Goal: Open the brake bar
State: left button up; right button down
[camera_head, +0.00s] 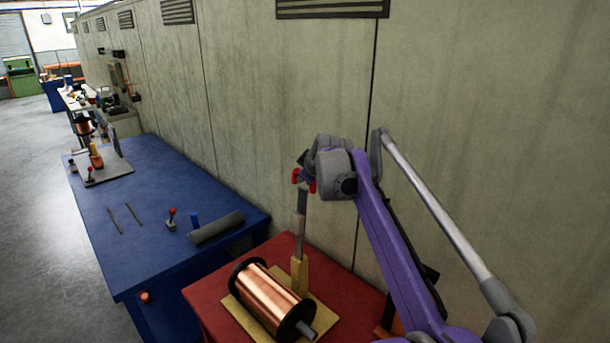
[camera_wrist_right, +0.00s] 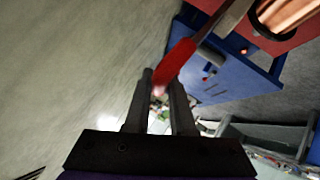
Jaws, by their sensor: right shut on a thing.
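The brake bar (camera_head: 301,205) stands nearly upright. Its grey bar rises from a yellow post (camera_head: 299,275) beside the copper spool (camera_head: 268,298), and its red handle is at the top. In the right wrist view the red handle (camera_wrist_right: 176,62) runs between the finger ends, with the grey bar (camera_wrist_right: 230,17) beyond it. My right gripper (camera_head: 305,181) is shut on the handle; its fingers also show in the right wrist view (camera_wrist_right: 163,86). In the head view my wrist partly hides the grip. My left gripper is not in view.
The spool sits on a yellow plate (camera_head: 240,318) on a red table (camera_head: 208,305). A blue table (camera_head: 150,225) stands beyond it with a dark roll (camera_head: 216,228), rods and small tools. A grey wall (camera_head: 270,110) rises close behind. Open floor lies left.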

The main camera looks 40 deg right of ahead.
jog(key=c, duration=0.8)
grip_release()
jog(key=shift+w+a, duration=0.1)
jog(key=shift+o, duration=0.2)
jog(key=shift+w, duration=0.1)
jog(key=v, duration=1)
jog(key=shift+s+a+r, duration=0.15)
jog(key=shift+s+r, duration=0.05)
jog(key=shift+s, duration=0.1)
